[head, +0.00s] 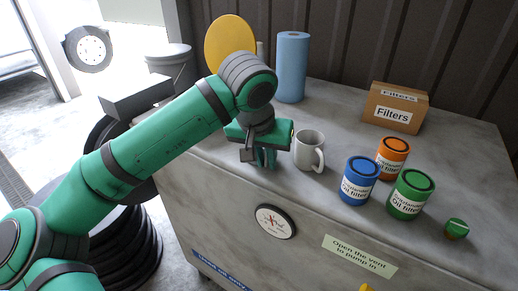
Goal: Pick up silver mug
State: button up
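A light grey, silver-looking mug (307,153) stands upright on the grey marbled worktop, with its handle toward the right front. My gripper (265,160) points down just left of the mug, near the front edge of the worktop. The mug is not hidden by my arm.
Blue (358,182), orange (392,158) and green (410,194) oil filter cans stand right of the mug. A Filters box (396,107) and a blue roll (292,67) stand behind. A small green-topped item (456,229) lies at the right. The middle back is clear.

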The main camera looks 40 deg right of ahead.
grip_shut()
jog(key=shift+r, duration=0.2)
jog(key=shift+r, duration=1.4)
jog(key=s+a+r, duration=0.9)
jog(key=s, duration=0.1)
jog(key=shift+s+r, duration=0.2)
jog(key=shift+r, duration=0.2)
jog(key=shift+a, duration=0.1)
